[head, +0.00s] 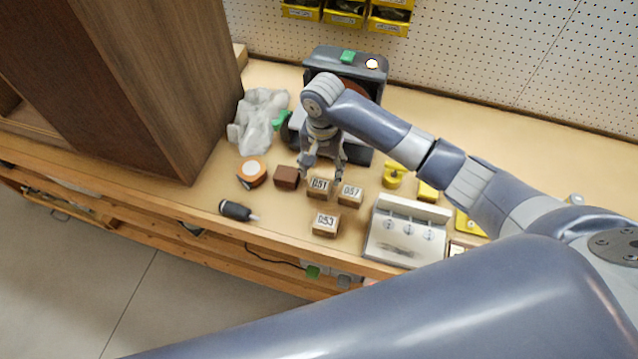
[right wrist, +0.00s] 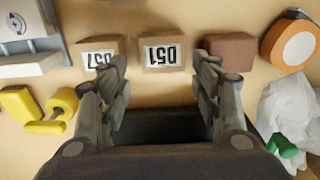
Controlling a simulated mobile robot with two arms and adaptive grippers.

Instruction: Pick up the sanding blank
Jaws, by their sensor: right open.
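Wooden blocks with number labels stand on the bench: 051 (head: 319,188), 057 (head: 350,194) and 053 (head: 326,223). A plain reddish-brown block (head: 287,177) sits just left of 051. No block is marked as the sanding blank, so I cannot tell which it is. My right gripper (head: 323,172) is open and empty, just behind block 051. In the right wrist view, the open fingers (right wrist: 162,72) frame block 051 (right wrist: 161,54), which lies beyond their tips. Block 057 (right wrist: 101,54) and the brown block (right wrist: 228,52) flank it. My left gripper is out of view.
An orange tape measure (head: 252,172) and a dark screwdriver (head: 238,211) lie to the left. A crumpled grey cloth (head: 257,122) and a grey machine (head: 347,66) stand behind. A metal rack (head: 405,232) and yellow items (head: 393,174) are right. A tall cabinet (head: 150,70) bounds the left.

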